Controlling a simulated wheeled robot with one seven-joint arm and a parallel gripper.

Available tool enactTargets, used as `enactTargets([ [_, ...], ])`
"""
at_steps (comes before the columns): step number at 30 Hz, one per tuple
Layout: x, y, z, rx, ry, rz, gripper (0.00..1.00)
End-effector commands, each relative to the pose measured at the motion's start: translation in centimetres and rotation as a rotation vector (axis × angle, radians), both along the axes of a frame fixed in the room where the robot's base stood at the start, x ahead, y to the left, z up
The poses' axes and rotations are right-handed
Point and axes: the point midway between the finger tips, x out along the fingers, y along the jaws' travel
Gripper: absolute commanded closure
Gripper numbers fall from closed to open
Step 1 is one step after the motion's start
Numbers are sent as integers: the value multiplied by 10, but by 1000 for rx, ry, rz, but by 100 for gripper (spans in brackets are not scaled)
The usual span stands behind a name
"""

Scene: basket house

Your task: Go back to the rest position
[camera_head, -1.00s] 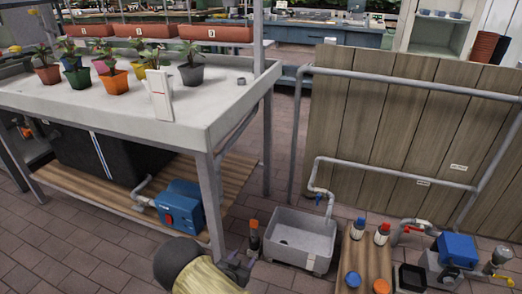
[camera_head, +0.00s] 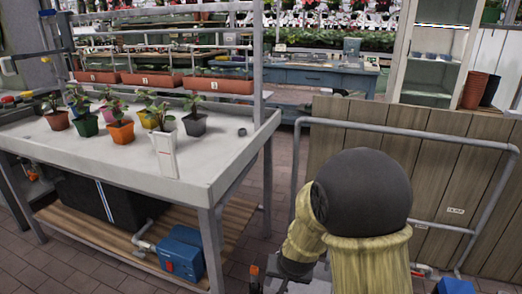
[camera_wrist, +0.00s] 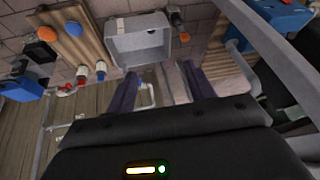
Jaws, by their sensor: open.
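My gripper (camera_wrist: 160,72) shows in the wrist view as two dark purple fingers set well apart, with nothing between them. Beyond the fingers, the wrist view shows the grey basin (camera_wrist: 120,52) on the brick floor, apart from them. In the head view my arm, with a black rounded joint and yellowish covering, rises at the lower right of centre, in front of the wooden panel. The gripper itself cannot be made out in the head view.
A white plant bench (camera_head: 110,150) with several potted plants stands at left; a blue pump (camera_head: 181,252) sits on its lower shelf. A wooden panel (camera_head: 450,150) with grey pipes stands at right.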

Motion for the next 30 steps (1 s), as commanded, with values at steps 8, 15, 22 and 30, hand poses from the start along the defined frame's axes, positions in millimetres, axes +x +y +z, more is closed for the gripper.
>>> enactTargets([
  [8,-73,-50,64,-41,114,102,46],
  [15,-122,-78,90,-93,186,156,46],
  [22,-140,-87,118,-116,216,174,46],
  [30,-139,-87,163,-115,214,172,46],
])
